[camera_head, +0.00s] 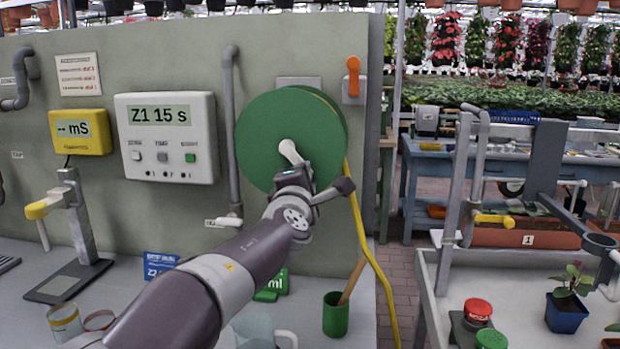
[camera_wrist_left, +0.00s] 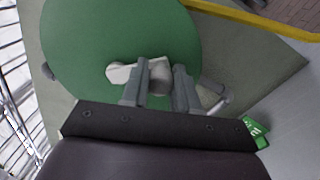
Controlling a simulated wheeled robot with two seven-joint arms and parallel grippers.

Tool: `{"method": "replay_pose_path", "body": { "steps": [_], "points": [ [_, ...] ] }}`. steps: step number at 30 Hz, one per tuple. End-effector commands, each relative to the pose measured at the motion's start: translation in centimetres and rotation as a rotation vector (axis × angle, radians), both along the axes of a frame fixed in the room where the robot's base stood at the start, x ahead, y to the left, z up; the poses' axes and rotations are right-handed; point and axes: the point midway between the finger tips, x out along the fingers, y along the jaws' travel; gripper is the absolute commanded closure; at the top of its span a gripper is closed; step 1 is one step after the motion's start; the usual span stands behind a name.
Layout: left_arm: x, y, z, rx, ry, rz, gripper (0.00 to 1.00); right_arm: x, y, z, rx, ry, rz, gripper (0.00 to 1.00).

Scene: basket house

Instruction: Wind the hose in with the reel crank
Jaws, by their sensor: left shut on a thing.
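The hose reel (camera_head: 275,115) is a large green disc on the grey-green wall panel. It fills much of the left wrist view (camera_wrist_left: 80,40). A pale crank (camera_head: 290,150) sits at the reel's front, and its light arm and grip also show in the left wrist view (camera_wrist_left: 120,73). My left gripper (camera_wrist_left: 159,88) is shut on the crank grip, with one finger on each side of it. The yellow hose (camera_head: 367,240) leaves the reel's right side and hangs down past the bench edge. It also crosses the top of the left wrist view (camera_wrist_left: 262,22). My right gripper is not in view.
An orange lever (camera_head: 353,76) is on the wall right of the reel, and a grey pipe (camera_head: 231,130) runs left of it. A white control box (camera_head: 167,150) hangs further left. A green cup (camera_head: 336,314) and a clear jug (camera_head: 256,331) stand below my arm.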

Motion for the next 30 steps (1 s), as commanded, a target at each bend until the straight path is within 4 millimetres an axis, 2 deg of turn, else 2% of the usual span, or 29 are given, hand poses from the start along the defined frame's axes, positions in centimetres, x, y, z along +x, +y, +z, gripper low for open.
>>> {"method": "replay_pose_path", "body": {
  "steps": [15, 30],
  "points": [
    [0.4, 2.2, -1.5, 0.407, -0.079, 0.0, 1.0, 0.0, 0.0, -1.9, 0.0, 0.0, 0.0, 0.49],
    [0.6, 3.0, -1.6, 0.55, -0.107, -0.001, 1.0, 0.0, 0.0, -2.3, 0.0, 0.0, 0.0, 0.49]
  ]
}}
